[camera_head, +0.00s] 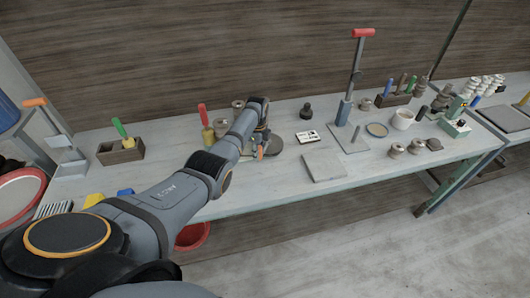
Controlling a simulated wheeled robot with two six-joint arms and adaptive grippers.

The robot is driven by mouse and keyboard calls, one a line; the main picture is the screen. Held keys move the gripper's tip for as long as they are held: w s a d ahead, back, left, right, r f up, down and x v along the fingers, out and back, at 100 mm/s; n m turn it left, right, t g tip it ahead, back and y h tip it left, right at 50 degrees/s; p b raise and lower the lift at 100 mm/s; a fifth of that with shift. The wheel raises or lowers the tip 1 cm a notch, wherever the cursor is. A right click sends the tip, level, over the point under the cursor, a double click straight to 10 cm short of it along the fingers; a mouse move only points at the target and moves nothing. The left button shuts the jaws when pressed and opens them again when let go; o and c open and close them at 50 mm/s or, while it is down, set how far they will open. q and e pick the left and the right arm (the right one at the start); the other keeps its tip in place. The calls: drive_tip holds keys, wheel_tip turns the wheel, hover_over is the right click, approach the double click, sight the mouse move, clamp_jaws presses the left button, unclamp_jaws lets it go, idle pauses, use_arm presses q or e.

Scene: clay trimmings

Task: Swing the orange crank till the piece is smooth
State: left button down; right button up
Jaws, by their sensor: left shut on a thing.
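My left arm reaches in from the lower left to a small wheel-like device on the bench. My left gripper (261,146) is small in view and partly hidden by my own arm; it is shut on the orange crank (262,152), of which a short orange part shows. A dark round disc (274,141) lies beside the gripper, partly covered. The clay piece cannot be made out clearly behind my wrist. My right gripper is not in view.
To the right stand a press with a red handle (363,33), a flat grey board (323,167), a white card (307,137) and a white cup (403,119). A wooden box (121,152) with tools is at the left.

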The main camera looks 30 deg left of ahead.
use_arm(q)
drive_tip(key=shift+s+a+f+m+b, duration=0.15)
drive_tip(key=shift+a+m+b, duration=0.3)
drive_tip(key=shift+a+m, duration=0.65)
drive_tip(key=shift+w+a+m+b, duration=0.2)
drive_tip(key=shift+a+m+b, duration=0.3)
drive_tip(key=shift+a+m, duration=0.4)
drive_tip(key=c, duration=1.1)
unclamp_jaws()
drive_tip(key=shift+r, duration=0.25)
wheel_tip(320, 180, up, 12)
drive_tip(key=shift+f, duration=0.15)
